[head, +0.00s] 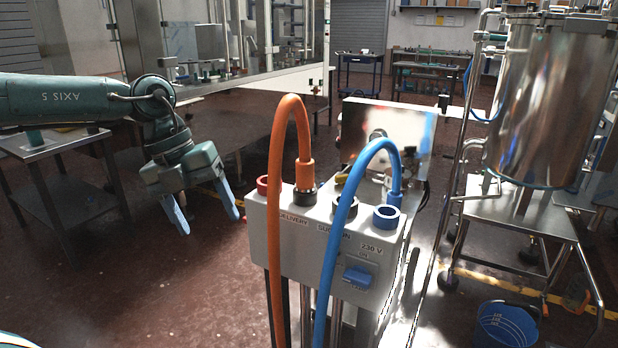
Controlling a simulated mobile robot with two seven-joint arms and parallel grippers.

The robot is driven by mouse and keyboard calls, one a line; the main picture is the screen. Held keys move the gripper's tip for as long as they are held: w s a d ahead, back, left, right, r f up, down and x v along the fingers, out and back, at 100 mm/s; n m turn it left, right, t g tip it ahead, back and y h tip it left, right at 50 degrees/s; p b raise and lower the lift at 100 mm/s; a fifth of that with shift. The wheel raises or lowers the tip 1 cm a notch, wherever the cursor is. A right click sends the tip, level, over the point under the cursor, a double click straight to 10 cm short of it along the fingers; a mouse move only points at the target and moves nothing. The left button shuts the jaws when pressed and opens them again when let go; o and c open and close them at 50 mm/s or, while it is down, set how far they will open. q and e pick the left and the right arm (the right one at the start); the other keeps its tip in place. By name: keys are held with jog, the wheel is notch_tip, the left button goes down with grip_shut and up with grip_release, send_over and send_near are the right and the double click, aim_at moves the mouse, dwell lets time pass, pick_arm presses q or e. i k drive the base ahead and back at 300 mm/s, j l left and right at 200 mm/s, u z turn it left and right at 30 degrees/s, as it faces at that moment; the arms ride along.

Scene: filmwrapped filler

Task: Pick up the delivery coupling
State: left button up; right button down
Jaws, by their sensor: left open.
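The orange coupling (305,175) stands upright in a black collar (304,198) on top of a grey box (290,248), above a partly covered label that reads DELIVERY. An orange hose (275,150) arches up from the coupling and hangs down the box's front. My left gripper (210,225) is left of the box, open and empty, its blue fingers pointing down and apart from coupling and hose. A blue coupling (395,187) with a blue hose (335,225) is at the box's right. My right gripper is not in view.
The box top also has a red ring (262,184) and a blue ring (386,217). A blue switch (357,277) is on its front. A steel table (60,150) stands left, a steel tank (550,100) right, a blue bucket (505,325) lower right.

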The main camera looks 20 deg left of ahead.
aim_at(304, 184)
jog(key=i, duration=1.3)
